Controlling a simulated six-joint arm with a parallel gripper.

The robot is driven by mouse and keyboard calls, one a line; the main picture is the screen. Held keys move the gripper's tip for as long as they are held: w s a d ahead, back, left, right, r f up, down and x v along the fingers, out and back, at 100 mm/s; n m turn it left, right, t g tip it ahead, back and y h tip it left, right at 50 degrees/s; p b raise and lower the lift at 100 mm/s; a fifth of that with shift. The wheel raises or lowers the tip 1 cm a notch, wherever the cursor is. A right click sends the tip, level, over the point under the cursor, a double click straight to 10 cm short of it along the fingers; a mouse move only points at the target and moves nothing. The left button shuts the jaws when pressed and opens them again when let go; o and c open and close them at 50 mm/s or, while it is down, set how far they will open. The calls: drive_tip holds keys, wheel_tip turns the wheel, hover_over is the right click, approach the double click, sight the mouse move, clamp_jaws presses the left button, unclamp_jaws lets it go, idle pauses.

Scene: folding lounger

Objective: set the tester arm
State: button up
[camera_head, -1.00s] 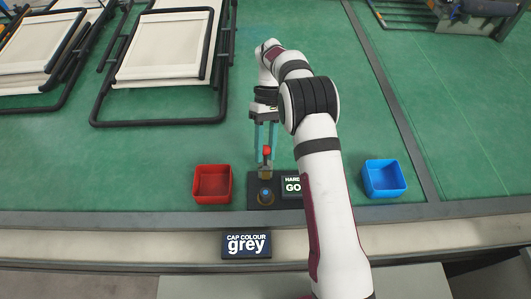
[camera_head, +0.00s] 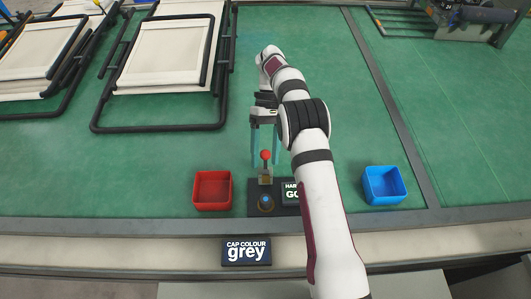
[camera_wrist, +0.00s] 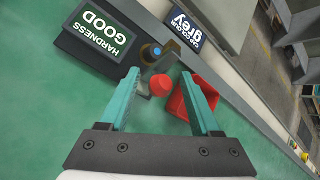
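The hardness tester is a dark base (camera_head: 253,208) on the green table, with a short lever arm topped by a red knob (camera_head: 265,154). The lever stands roughly upright in the head view. The red knob also shows in the wrist view (camera_wrist: 161,85). In front of the lever is a brass ring with a blue centre (camera_head: 265,202). The tester's display (camera_wrist: 103,32) reads "HARDNESS GOOD"; my arm partly hides it in the head view. My gripper (camera_head: 265,148) is open, its teal fingers apart and empty, just above and around the knob; contact is not visible.
A red bin (camera_head: 212,189) stands left of the tester, a blue bin (camera_head: 384,184) to its right. A sign (camera_head: 246,252) reading "CAP COLOUR grey" is at the front edge. Folded lounger frames (camera_head: 165,55) lie at the back left. Open green table lies behind the right bin.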

wheel_tip(320, 180, up, 4)
drive_tip(key=shift+f, duration=0.2)
drive_tip(key=s+d+r, duration=0.4)
drive_tip(key=d+r, duration=0.3)
drive_tip(key=d, duration=0.4)
drive_tip(key=shift+r, duration=0.25)
